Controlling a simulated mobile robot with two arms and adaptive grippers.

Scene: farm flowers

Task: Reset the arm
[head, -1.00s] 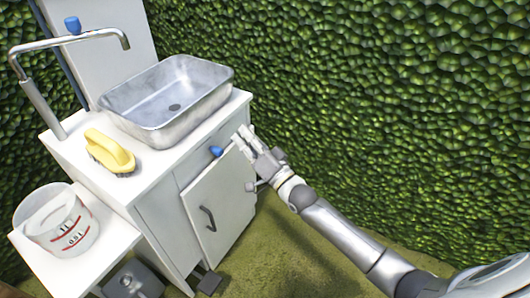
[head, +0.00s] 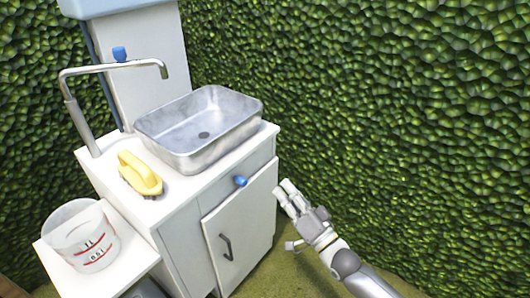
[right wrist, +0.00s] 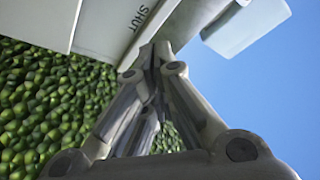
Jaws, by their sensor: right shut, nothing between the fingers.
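My right arm comes in from the lower right in the head view. Its gripper (head: 281,189) is shut and empty, just right of the white sink cabinet (head: 237,237), near the blue knob (head: 240,181) on its front. It appears apart from the cabinet. In the right wrist view, the closed fingers (right wrist: 153,48) point up the picture toward a pale surface marked "SHUT" (right wrist: 146,14). My left gripper is not in view.
A metal basin (head: 199,128) sits on the cabinet top beside a tall faucet (head: 115,68) and a yellow brush (head: 139,173). A clear measuring bucket (head: 81,236) stands on a lower white shelf at left. A green hedge (head: 400,110) closes off the back and right.

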